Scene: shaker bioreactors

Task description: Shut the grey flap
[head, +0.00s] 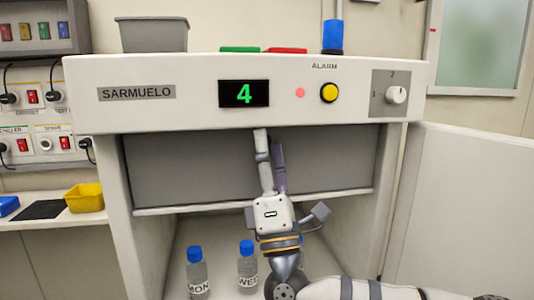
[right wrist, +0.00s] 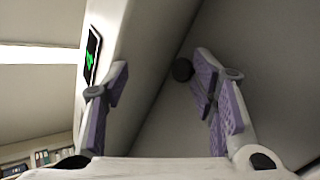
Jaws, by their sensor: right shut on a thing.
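The grey flap (head: 200,170) is the wide panel under the front of the white SARMUELO machine (head: 190,70). A pale strip runs along its lower edge, and the space below is open. My right gripper (head: 268,142) points up in front of the flap, with its fingertips near the machine's lower front edge. In the right wrist view my gripper (right wrist: 160,72) has its purple-padded fingers either side of a grey and white surface. A dark round knob (right wrist: 182,69) shows by one finger. The gripper is shut on the flap, but the contact is unclear. My left gripper is out of view.
A white door (head: 455,210) stands open at the right. A yellow bin (head: 85,199) sits on the left bench.

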